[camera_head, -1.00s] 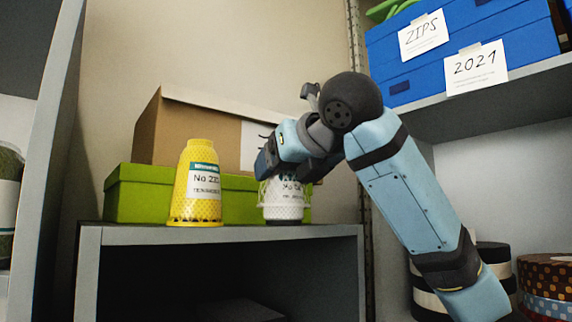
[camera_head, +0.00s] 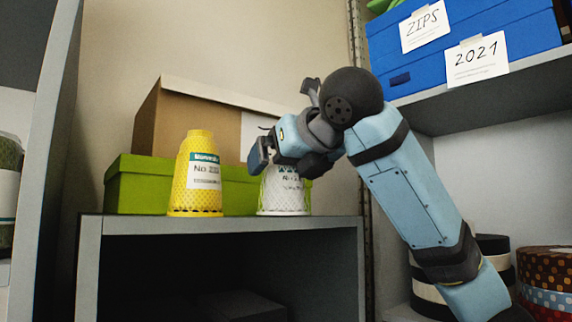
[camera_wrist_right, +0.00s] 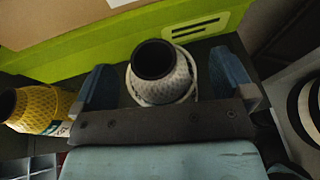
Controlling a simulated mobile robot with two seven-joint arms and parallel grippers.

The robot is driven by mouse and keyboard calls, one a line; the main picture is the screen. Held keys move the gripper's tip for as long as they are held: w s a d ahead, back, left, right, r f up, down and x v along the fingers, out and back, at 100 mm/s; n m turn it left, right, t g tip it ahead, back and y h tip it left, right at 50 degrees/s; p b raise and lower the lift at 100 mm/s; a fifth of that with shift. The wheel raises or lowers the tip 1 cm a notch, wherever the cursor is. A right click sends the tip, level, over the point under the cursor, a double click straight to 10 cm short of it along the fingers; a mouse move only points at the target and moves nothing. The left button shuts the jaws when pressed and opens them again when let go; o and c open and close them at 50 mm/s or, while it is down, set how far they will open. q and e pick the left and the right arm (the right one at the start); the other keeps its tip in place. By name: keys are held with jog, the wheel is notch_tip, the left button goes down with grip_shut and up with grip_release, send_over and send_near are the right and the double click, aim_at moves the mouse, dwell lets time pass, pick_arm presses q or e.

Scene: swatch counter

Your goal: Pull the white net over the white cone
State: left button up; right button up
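The white cone (camera_head: 291,177) stands upright on the grey shelf, its upper part partly hidden by my right gripper in the head view. The white net (camera_head: 283,200) is around the cone and reaches down to about its base. In the right wrist view the cone's dark open top (camera_wrist_right: 154,60) faces the camera, and the net's pale rim (camera_wrist_right: 189,68) loops around its lower part. My right gripper (camera_head: 287,164) is open, its blue fingers on either side of the cone with visible gaps. My left gripper is not in view.
A yellow cone (camera_head: 200,178) in a yellow net stands left on the shelf (camera_head: 220,224). A green box (camera_head: 138,188) with a cardboard box (camera_head: 190,125) on top is close behind. Blue boxes (camera_head: 470,40) sit on a higher shelf at right; ribbon rolls (camera_head: 547,270) are lower right.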

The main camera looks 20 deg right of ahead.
jog(key=b+v, duration=0.3)
jog(key=v, duration=1)
jog(key=shift+s, duration=0.4)
jog(key=shift+r, duration=0.1)
